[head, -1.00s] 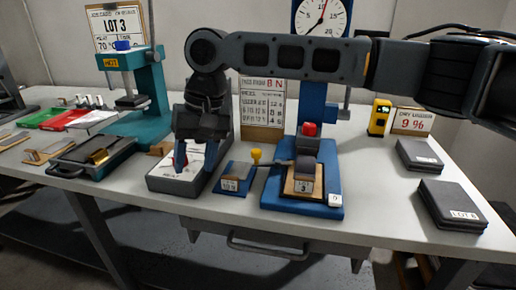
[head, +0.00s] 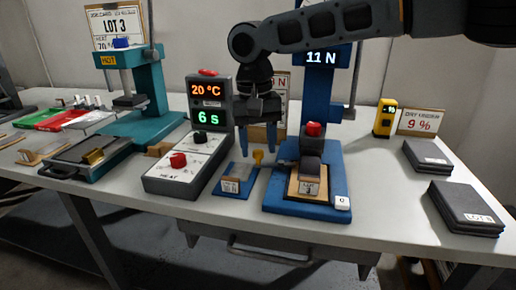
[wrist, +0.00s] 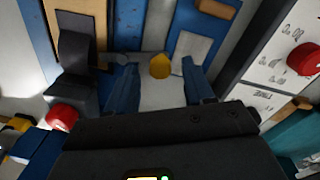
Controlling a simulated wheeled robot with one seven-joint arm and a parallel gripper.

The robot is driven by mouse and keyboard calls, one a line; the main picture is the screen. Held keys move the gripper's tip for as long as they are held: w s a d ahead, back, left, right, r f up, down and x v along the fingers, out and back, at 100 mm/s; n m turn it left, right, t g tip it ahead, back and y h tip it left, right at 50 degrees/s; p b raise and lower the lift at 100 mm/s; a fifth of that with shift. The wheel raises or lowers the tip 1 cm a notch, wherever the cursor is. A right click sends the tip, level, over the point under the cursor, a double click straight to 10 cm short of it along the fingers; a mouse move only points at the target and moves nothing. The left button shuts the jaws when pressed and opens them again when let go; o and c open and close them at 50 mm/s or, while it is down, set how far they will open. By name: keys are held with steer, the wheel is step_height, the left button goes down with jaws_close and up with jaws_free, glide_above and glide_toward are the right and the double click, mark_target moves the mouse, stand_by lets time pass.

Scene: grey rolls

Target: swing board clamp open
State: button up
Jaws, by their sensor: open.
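The board clamp's yellow knob (head: 257,155) stands between the small blue stand (head: 232,190) and the blue press base (head: 300,207). My gripper (head: 257,143) points down just above the knob in the head view. In the wrist view the yellow knob (wrist: 160,66) shows between the two blue fingers of my gripper (wrist: 160,76), which are apart with a gap on each side. A dark block (head: 311,165) rests over the wooden board (head: 304,187).
The press's red button (head: 313,130) is close on the right. The grey control box (head: 172,178) with a red dial is on the left. Dark plates (head: 465,208) lie at the right. The front table edge is clear.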

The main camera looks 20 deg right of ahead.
steer(key=shift+f, duration=0.45)
steer(key=shift+c, duration=0.2)
jaws_close()
